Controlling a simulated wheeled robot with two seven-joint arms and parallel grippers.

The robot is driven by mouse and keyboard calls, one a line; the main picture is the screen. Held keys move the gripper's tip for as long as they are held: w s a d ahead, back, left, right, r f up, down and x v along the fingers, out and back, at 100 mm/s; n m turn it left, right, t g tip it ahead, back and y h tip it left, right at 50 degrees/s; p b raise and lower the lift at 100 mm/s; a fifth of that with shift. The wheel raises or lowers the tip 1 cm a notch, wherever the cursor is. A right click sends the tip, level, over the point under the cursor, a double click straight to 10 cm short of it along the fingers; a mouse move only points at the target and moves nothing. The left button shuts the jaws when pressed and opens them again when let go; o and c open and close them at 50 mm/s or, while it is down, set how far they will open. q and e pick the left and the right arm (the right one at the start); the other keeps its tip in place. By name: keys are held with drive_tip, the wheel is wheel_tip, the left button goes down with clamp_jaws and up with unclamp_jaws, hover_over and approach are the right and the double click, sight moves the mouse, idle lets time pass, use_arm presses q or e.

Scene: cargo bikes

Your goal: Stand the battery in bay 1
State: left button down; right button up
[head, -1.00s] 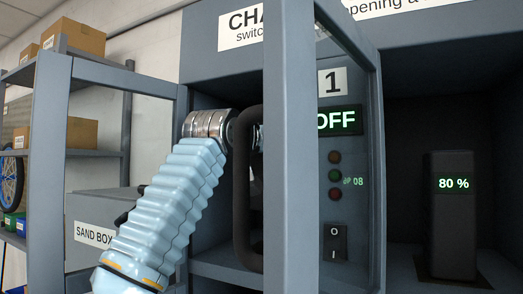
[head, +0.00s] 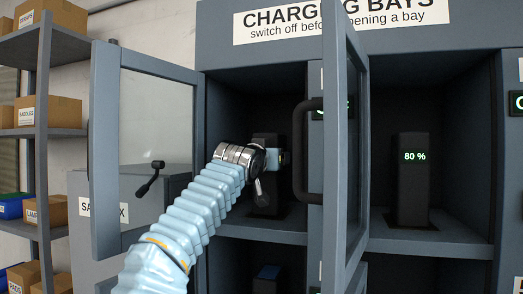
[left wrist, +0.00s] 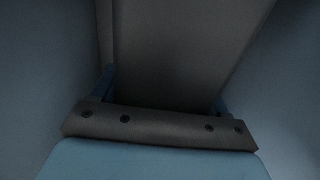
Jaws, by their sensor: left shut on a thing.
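The dark battery (head: 266,203) stands upright, as far as I can tell, in the left charging bay, bay 1 (head: 290,237). My left gripper (head: 268,165) reaches into this bay and is shut on the battery, hiding part of its front. In the left wrist view the battery's dark body (left wrist: 175,50) lies between the fingers of my left gripper (left wrist: 165,95). Whether its base touches the bay floor is hard to tell. My right gripper is not in view.
The open glazed door (head: 335,150) with a black handle hides most of the bay's control panel. Another open door panel (head: 105,150) stands left of my arm. A second battery (head: 413,185) reading 80 % stands in the right bay. Shelves with boxes (head: 52,112) are at left.

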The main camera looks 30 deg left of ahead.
use_arm(q)
drive_tip(key=shift+s, duration=0.1)
drive_tip(key=shift+c, duration=2.2)
unclamp_jaws()
drive_tip(key=shift+f, duration=0.15)
drive_tip(key=o, duration=0.4)
drive_tip(key=b+v, duration=0.3)
drive_tip(key=v, duration=0.3)
drive_tip(key=b+v, duration=0.3)
drive_tip(key=v, duration=0.3)
drive_tip(key=shift+d+r, duration=0.1)
drive_tip(key=shift+r, duration=0.15)
